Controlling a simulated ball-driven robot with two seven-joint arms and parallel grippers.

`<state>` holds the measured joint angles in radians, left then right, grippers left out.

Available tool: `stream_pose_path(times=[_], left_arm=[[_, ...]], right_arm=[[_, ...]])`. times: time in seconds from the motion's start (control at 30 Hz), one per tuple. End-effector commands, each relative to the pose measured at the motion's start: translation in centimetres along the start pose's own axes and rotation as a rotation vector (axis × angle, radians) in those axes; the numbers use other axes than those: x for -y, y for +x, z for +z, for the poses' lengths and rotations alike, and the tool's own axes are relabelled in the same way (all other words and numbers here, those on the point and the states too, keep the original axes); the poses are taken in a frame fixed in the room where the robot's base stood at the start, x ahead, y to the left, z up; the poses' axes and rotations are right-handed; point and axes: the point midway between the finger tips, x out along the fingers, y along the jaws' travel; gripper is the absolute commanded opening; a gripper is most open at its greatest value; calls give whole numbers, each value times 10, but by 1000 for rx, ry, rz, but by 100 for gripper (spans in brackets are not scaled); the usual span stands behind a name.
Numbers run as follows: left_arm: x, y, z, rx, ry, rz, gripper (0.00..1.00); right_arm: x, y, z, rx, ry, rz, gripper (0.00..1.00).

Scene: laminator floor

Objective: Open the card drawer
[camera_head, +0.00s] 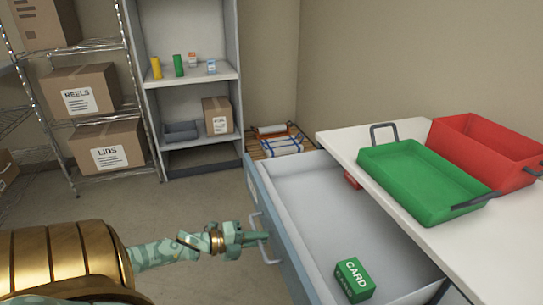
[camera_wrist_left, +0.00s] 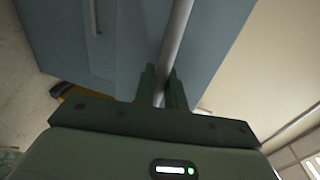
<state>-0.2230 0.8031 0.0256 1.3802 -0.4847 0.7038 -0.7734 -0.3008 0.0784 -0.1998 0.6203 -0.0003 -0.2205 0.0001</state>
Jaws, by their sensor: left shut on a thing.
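The card drawer (camera_head: 345,228) is pulled out from under the white counter, with its grey inside showing. A green box marked CARD (camera_head: 354,280) lies in it near the front right, and a small red thing (camera_head: 352,180) shows at the counter's edge. My left gripper (camera_head: 262,238) is at the drawer's bar handle (camera_head: 264,250). In the left wrist view, the fingers (camera_wrist_left: 163,88) are shut on the grey handle bar (camera_wrist_left: 178,35), which runs between them in front of the blue-grey drawer front (camera_wrist_left: 135,30). My right gripper is not in view.
A green tray (camera_head: 415,180) and a red tray (camera_head: 485,150) stand on the white counter (camera_head: 345,145). A grey shelf unit (camera_head: 190,75) and a wire rack (camera_head: 100,125) with cartons are at the back. The floor (camera_head: 190,205) left of the drawer is clear.

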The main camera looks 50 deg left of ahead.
Motion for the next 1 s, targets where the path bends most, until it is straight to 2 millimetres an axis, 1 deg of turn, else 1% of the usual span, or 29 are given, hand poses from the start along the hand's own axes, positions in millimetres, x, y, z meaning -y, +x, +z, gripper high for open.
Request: stream_pose_path(times=[0.03, 0.1, 0.23, 0.67, 0.7, 0.73, 1.0], left_arm=[[-1, -6, -1, 0, -3, 2, 0], [-3, -12, -1, -1, -1, 2, 0], [-5, -20, -1, -1, -1, 3, 0], [-6, -22, -1, -2, 0, 3, 0], [-6, -22, -1, -2, 0, 3, 21], [-6, -22, -1, -2, 0, 3, 29], [-5, -22, 0, -1, 0, 1, 30]], right_arm=[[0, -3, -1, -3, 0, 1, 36], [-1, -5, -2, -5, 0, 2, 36], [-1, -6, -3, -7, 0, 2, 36], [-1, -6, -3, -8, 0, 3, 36], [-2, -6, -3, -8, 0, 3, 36], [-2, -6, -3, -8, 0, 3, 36], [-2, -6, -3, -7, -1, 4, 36]])
